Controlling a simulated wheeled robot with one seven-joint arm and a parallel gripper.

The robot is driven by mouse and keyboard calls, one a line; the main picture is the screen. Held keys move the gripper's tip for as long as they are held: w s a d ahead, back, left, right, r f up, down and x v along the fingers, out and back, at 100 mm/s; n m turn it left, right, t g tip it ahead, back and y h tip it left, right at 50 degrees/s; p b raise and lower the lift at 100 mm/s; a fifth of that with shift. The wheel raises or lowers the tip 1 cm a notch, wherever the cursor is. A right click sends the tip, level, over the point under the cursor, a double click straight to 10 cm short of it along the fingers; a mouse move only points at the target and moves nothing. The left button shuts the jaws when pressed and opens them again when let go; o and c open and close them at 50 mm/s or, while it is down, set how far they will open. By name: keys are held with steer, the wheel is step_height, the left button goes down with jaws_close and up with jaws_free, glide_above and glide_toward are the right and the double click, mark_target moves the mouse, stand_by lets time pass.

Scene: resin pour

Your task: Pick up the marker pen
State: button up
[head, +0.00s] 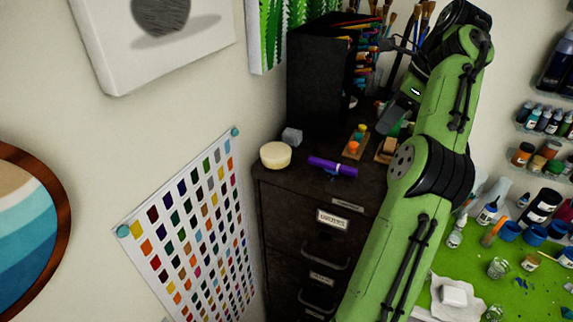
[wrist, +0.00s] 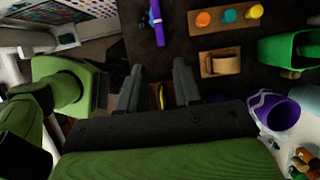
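The purple marker pen (head: 333,166) lies on the dark top of the drawer cabinet (head: 280,183), close to its front edge. In the wrist view the pen (wrist: 156,24) is at the top middle, beyond my fingertips. My gripper (wrist: 157,72) has its two dark fingers spread apart with no object held between them. In the head view my gripper (head: 388,120) is above the cabinet top, right of and behind the pen, partly hidden by my green arm. The gripper and the pen are apart.
A black organiser (head: 318,85) stands behind. A green cup (wrist: 287,48) is at the right.

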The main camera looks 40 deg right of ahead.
steer(key=b, duration=0.3)
glide_above(349, 168)
steer(key=s+d, duration=0.1)
steer(key=s, duration=0.2)
steer(key=f, duration=0.9)
steer(key=shift+w+d+f, duration=0.1)
steer(key=shift+w, duration=0.1)
steer(key=b+x, duration=0.1)
steer(key=x, duration=0.5)
steer(key=shift+w, duration=0.1)
steer(key=shift+c, duration=0.5)
jaws_close()
